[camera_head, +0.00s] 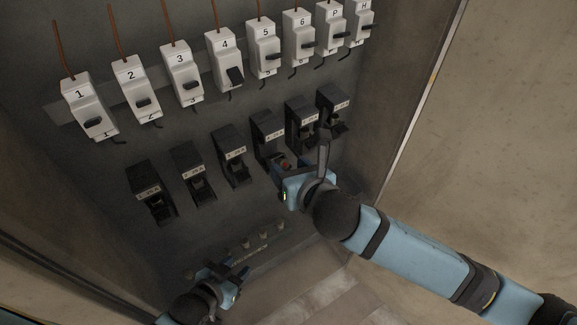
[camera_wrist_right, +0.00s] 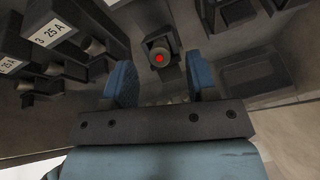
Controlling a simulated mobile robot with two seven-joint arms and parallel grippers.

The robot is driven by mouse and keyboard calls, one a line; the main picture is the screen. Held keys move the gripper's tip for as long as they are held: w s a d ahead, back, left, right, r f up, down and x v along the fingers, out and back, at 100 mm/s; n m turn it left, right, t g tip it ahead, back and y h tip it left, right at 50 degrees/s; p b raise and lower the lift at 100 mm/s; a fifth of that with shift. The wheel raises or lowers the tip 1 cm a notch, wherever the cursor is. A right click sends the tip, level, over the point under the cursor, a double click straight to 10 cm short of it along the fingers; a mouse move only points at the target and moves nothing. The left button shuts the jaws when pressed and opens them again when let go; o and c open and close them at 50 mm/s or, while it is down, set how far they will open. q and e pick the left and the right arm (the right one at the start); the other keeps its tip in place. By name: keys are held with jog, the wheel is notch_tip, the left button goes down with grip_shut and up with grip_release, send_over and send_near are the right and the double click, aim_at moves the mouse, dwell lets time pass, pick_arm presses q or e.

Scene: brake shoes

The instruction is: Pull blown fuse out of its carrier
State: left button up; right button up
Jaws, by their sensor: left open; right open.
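The blown fuse (camera_wrist_right: 159,58), a short cylinder with a red end, sits in its carrier in the right wrist view. In the head view this fuse (camera_head: 285,163) shows small in the fourth carrier from the left (camera_head: 268,132), partly hidden by my right gripper. My right gripper (camera_head: 298,166) is open at that carrier. In the right wrist view its two blue fingers (camera_wrist_right: 162,82) stand to either side of the fuse, with gaps; I see no contact. My left gripper (camera_head: 238,273) is open and empty, low in the cabinet.
Several other black fuse carriers (camera_head: 190,168) form the same row; a carrier labelled 3 25 A (camera_wrist_right: 52,33) is close left of my right gripper. White numbered breakers (camera_head: 226,62) line the row above. Small pale fuses (camera_head: 246,243) stand on a strip below. The cabinet wall (camera_head: 418,90) rises at right.

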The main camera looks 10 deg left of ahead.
jog(key=shift+w+a+f, duration=0.2)
jog(key=shift+w+a, duration=0.1)
jog(key=shift+w, duration=0.1)
grip_shut()
jog(key=shift+s+d+r+p, duration=0.35)
jog(key=shift+r+p, duration=0.1)
jog(key=shift+p, duration=0.25)
jog(key=shift+s+d+r+p, duration=0.5)
jog(key=shift+r+p, duration=0.15)
jog(key=shift+p, duration=0.4)
jog(key=shift+s+d+r+p, duration=0.3)
jog(key=shift+p, duration=0.25)
